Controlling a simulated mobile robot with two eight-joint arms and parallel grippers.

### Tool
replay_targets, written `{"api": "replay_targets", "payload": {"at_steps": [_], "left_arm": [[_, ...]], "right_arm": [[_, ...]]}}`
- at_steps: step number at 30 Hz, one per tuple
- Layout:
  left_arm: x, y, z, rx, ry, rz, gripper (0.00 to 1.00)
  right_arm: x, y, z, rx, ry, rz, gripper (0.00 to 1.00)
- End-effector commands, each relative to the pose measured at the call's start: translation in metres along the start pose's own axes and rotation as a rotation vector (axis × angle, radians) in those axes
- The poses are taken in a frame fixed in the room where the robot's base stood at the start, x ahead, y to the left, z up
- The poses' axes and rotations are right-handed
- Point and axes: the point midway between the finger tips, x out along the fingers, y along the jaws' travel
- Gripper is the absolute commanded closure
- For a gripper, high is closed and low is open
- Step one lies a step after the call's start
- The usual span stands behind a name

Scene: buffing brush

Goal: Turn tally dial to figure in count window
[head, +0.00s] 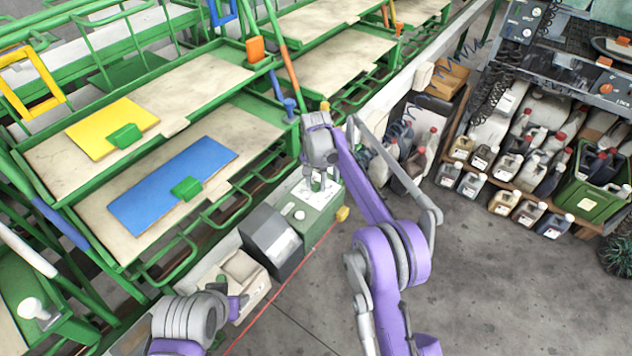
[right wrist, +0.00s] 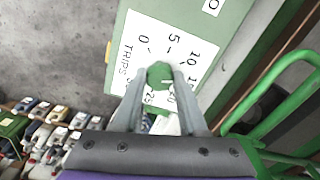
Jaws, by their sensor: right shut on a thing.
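The tally box (head: 322,212) is a green case below the racks in the head view. In the right wrist view its white dial plate (right wrist: 190,38) reads TRIPS, with figures from 0 to 25 around a round green tally dial (right wrist: 160,74). My right gripper (right wrist: 161,72) is shut on the dial, one finger on each side. The dial's pointer I cannot make out. A small white window (right wrist: 212,5) with a round figure, like a 0, is cut off by the top edge. My left gripper (head: 238,303) is low in the head view, apart from the box; its fingers are unclear.
A dark grey box (head: 270,240) and a beige box (head: 240,275) stand left of the tally box. Green racks hold a yellow board (head: 112,128) and a blue board (head: 172,185). Bottles crowd shelves at right. The floor (head: 480,270) in front is clear.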

Motion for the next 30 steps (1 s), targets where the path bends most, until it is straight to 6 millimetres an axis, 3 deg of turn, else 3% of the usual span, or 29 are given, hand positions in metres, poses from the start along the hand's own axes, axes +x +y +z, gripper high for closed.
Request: {"api": "replay_targets", "payload": {"at_steps": [12, 30], "left_arm": [[-0.0012, 0.0, -0.0011, 0.0, 0.001, 0.0, 0.5], [-0.0013, 0.0, -0.0013, 0.0, 0.001, 0.0, 0.5]], "right_arm": [[-0.0005, 0.0, -0.0004, 0.227, 0.001, 0.0, 1.0], [-0.0004, 0.0, -0.0004, 0.271, 0.001, -0.001, 1.0]]}}
